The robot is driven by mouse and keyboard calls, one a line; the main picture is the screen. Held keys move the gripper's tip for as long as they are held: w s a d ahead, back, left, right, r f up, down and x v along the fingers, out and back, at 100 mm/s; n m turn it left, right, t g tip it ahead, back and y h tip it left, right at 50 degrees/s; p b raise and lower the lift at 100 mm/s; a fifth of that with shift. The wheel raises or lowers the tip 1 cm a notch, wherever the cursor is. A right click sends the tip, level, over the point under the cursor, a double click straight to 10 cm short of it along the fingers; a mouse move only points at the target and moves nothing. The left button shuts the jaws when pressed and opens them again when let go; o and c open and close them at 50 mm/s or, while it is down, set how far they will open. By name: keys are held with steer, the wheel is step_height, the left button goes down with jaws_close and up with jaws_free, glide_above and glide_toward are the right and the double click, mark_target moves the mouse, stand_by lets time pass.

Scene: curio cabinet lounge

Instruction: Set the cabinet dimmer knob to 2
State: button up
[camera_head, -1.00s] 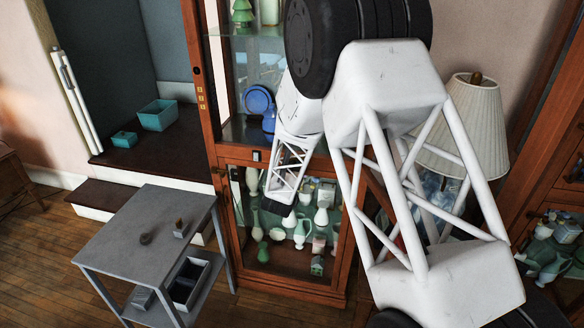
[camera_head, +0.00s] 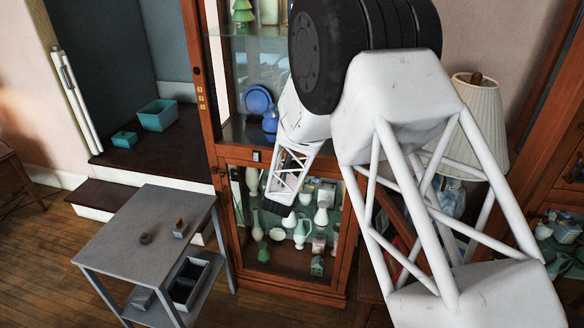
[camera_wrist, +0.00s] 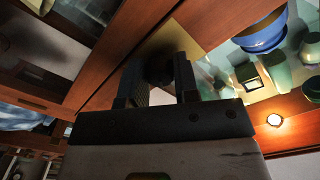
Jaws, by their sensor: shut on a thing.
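In the wrist view a dark round knob (camera_wrist: 159,65) sits on a brass-coloured plate (camera_wrist: 200,28) on the wooden cabinet frame. My gripper (camera_wrist: 159,78) is shut on the knob, with one finger on each side of it. The knob's markings and pointer cannot be read, so its setting cannot be told. In the head view the wooden cabinet (camera_head: 345,265) stands in the middle, and my arm covers part of its front. The gripper and the knob cannot be made out there.
Glass shelves with blue dishes (camera_head: 258,100) and green and white vases (camera_head: 302,232) are in the cabinet. A grey side table (camera_head: 150,215) with small objects stands at the left front. A lamp with a pleated shade (camera_head: 482,115) stands right, close behind my arm.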

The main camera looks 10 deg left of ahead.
steer(key=m, duration=0.4)
steer(key=shift+m, duration=0.3)
stand_by(0.4)
steer(key=o, duration=0.9)
steer(key=shift+s, duration=0.1)
steer(key=shift+s, duration=3.8)
